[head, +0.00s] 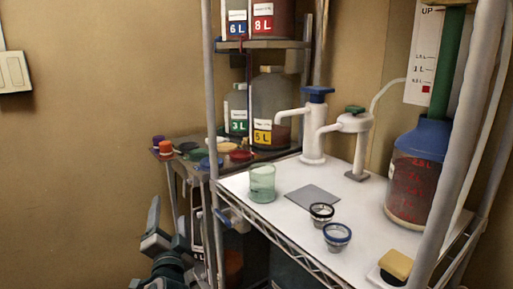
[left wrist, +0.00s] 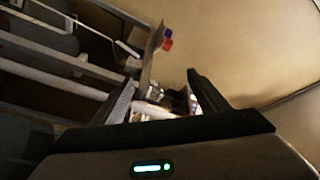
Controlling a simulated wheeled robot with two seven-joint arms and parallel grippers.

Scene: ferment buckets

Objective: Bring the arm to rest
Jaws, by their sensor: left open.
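My left gripper (head: 160,226) is at the lower left of the head view, beside the shelf rack and below the level of its white shelf. In the left wrist view its two fingers (left wrist: 160,88) stand apart with nothing held between them. Part of my left arm is cut off by the bottom edge of the head view. My right gripper is in neither view.
A white wire shelf (head: 276,218) carries a green-tinted cup (head: 262,183), two small rimmed cups, white pumps (head: 314,125) and a blue-topped bucket (head: 417,172). A side ledge (head: 178,158) holds coloured lids. The bare wall (head: 90,150) leaves free room left.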

